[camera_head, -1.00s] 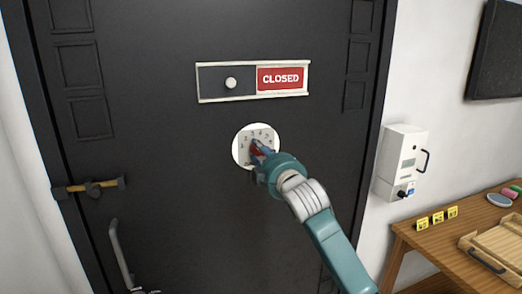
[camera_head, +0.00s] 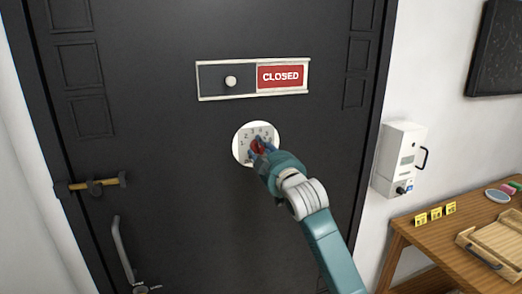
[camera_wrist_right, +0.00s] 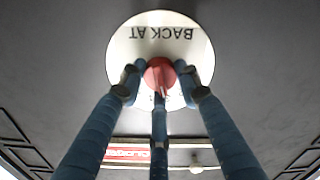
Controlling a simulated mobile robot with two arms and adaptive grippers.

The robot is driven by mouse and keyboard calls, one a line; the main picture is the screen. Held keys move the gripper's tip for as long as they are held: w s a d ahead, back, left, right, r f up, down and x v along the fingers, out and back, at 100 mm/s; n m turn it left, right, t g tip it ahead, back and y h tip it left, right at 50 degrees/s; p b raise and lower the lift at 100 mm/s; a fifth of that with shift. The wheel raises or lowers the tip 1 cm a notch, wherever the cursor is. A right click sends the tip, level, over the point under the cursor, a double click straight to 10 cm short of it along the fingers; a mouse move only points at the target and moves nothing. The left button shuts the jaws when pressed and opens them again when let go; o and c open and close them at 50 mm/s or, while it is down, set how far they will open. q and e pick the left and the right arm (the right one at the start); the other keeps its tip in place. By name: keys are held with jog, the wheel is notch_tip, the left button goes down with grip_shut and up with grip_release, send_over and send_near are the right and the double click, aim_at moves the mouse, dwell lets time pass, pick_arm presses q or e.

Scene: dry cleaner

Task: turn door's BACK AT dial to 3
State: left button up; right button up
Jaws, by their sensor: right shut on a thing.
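The BACK AT dial is a round white plate (camera_head: 240,152) with printed numbers and a red knob (camera_head: 257,146), set in the middle of the dark door (camera_head: 180,220). My right gripper (camera_head: 260,150) is shut on the red knob and hides part of it and of the plate. In the right wrist view the plate (camera_wrist_right: 125,45) shows "BACK AT" upside down, and the fingers of my right gripper (camera_wrist_right: 160,80) close around the red knob (camera_wrist_right: 159,72). The number that the knob points to cannot be read. My left gripper is out of view.
A CLOSED slider sign (camera_head: 253,79) is above the dial. A brass latch (camera_head: 95,186) and a door handle (camera_head: 122,250) are at the left. A white wall box (camera_head: 400,155) hangs right of the door, above a wooden table (camera_head: 420,235).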

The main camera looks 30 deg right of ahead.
jog(key=o, duration=1.2)
jog(key=shift+c, duration=0.2)
jog(key=v, duration=1.2)
jog(key=shift+w+f, duration=0.1)
